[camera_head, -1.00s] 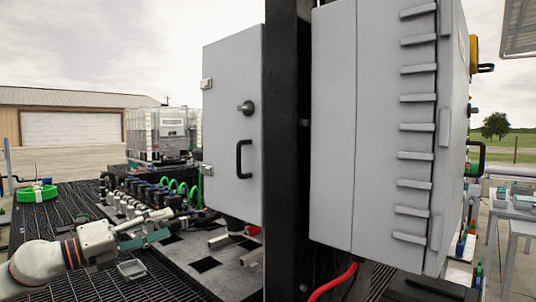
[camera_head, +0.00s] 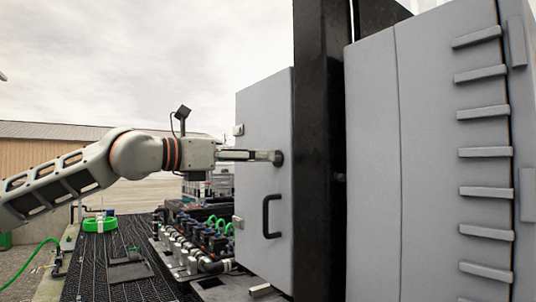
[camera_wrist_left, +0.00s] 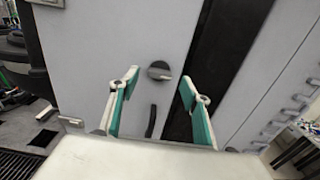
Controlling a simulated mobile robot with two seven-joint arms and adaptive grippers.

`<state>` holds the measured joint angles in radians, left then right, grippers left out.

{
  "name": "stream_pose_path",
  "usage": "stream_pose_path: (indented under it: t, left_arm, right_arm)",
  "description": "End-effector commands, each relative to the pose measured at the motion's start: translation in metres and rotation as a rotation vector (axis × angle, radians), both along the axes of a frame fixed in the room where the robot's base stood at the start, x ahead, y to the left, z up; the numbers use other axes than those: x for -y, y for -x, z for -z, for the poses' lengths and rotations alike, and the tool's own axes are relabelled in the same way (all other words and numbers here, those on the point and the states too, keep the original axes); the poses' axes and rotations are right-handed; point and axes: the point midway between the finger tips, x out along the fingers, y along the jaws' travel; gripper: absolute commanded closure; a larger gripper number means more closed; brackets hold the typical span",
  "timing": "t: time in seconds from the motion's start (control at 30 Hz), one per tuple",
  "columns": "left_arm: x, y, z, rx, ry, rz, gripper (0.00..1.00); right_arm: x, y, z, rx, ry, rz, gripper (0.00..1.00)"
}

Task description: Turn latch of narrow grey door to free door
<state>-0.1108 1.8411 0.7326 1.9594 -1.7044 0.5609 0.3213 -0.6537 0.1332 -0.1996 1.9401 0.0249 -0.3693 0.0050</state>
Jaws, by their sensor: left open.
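The narrow grey door (camera_head: 255,165) stands upright and looks closed, with hinges on its left edge. A black D-shaped handle (camera_head: 267,216) sits low on it and also shows in the left wrist view (camera_wrist_left: 151,121). The round dark latch (camera_wrist_left: 159,71) shows in the left wrist view, above the handle and between the spread fingers. My left gripper (camera_head: 272,157) reaches the door at latch height in the head view, largely covering the latch. In the left wrist view its fingers (camera_wrist_left: 160,84) are open and empty; I cannot tell whether they touch the latch. My right gripper is not in view.
A black post (camera_head: 320,150) stands right of the door, and a larger grey cabinet (camera_head: 430,160) with a row of ribs is beyond it. Valves and green hoses (camera_head: 210,240) lie low, left of the door. Open air surrounds my left arm.

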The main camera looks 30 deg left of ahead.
Motion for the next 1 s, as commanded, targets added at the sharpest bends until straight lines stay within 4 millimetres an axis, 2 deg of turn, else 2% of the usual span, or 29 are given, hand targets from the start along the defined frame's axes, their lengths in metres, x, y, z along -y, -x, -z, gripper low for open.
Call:
stream_pose_path:
  t: [0.1,0.3,0.67,0.7,0.83,1.0]
  left_arm:
    - [0.006,-0.015,0.001,-0.005,-0.002,0.001,0.53]
    - [0.012,-0.031,0.001,-0.002,0.0,0.0,0.53]
    - [0.015,-0.034,0.001,-0.001,0.002,0.002,0.53]
    - [0.014,-0.034,0.001,-0.001,0.002,0.002,0.55]
    - [0.014,-0.034,0.001,-0.001,0.002,0.002,0.89]
    - [0.014,-0.034,0.001,0.0,0.001,0.002,0.91]
  right_arm:
    - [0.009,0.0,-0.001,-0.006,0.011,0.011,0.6]
    - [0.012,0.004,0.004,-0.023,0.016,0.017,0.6]
    - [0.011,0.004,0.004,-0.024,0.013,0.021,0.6]
    - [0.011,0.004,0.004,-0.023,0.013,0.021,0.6]
    - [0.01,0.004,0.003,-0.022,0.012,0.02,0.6]
    - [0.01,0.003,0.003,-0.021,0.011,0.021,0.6]
